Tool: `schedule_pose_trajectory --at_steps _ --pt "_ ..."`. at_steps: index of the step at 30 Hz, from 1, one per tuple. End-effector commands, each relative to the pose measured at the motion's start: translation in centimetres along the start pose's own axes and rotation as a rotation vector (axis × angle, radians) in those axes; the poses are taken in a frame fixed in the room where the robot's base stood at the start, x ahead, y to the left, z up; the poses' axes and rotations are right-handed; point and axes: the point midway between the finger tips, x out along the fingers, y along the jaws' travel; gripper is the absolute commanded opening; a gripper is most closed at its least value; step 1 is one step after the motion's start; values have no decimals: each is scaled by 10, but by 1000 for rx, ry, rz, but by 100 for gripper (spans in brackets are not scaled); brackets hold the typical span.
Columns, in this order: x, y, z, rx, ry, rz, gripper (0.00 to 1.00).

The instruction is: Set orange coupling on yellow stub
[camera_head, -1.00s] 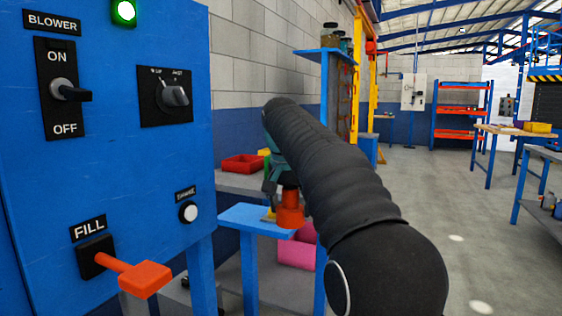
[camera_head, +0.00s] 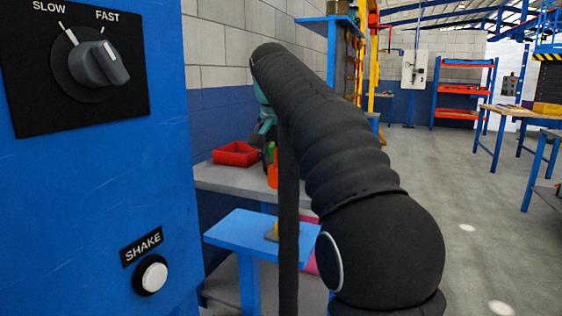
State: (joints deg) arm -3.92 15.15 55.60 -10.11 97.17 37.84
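The orange coupling (camera_head: 272,176) shows as a narrow strip beneath my gripper, above the blue shelf. The rest of it is hidden behind a dark upright bar. My gripper (camera_head: 268,150) is teal and mostly covered by my black-sleeved arm. Its fingertips are not clear, but the coupling hangs under it, clear of the shelf, so it appears shut on it. The yellow stub (camera_head: 271,233) stands on the small blue shelf (camera_head: 235,230), partly hidden by the same bar. The coupling is above the stub and apart from it in the picture.
A blue control panel (camera_head: 100,190) with a knob (camera_head: 98,63) and a SHAKE button (camera_head: 150,275) fills the left. A red bin (camera_head: 236,154) sits on a grey bench (camera_head: 225,180) behind the shelf. Open floor (camera_head: 450,230) lies at right.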

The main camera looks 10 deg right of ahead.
Motion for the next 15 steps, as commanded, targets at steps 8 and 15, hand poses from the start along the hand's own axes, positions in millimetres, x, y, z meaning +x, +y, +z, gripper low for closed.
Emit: schedule_pose_trajectory --at_steps 8,15 --pt "17 0 5 0 -1 1 32" --pt "33 -1 10 -3 -1 0 32"
